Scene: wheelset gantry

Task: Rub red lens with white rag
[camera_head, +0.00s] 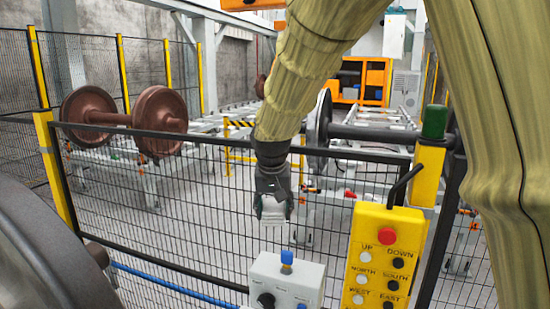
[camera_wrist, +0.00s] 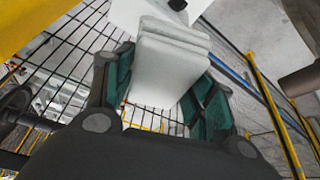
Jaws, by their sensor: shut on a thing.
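My gripper (camera_head: 272,190) points down in the middle of the head view, in front of the mesh fence and above the grey control box. It is shut on the white rag (camera_head: 272,212), a folded pad between its fingers. In the wrist view the rag (camera_wrist: 172,58) fills the gap between the teal finger pads of my gripper (camera_wrist: 165,85). The rag touches no lens that I can make out. I see no clear red lens; a red round button (camera_head: 387,236) tops the yellow pendant, right of and below my gripper.
The grey box (camera_head: 262,273) carries a blue lens (camera_head: 287,257) and a black knob. The yellow pendant (camera_head: 370,275) has labelled buttons. A green dome (camera_head: 434,121) sits on a yellow post. A mesh fence (camera_head: 180,215) stands behind; brown wheelsets (camera_head: 160,115) lie beyond it.

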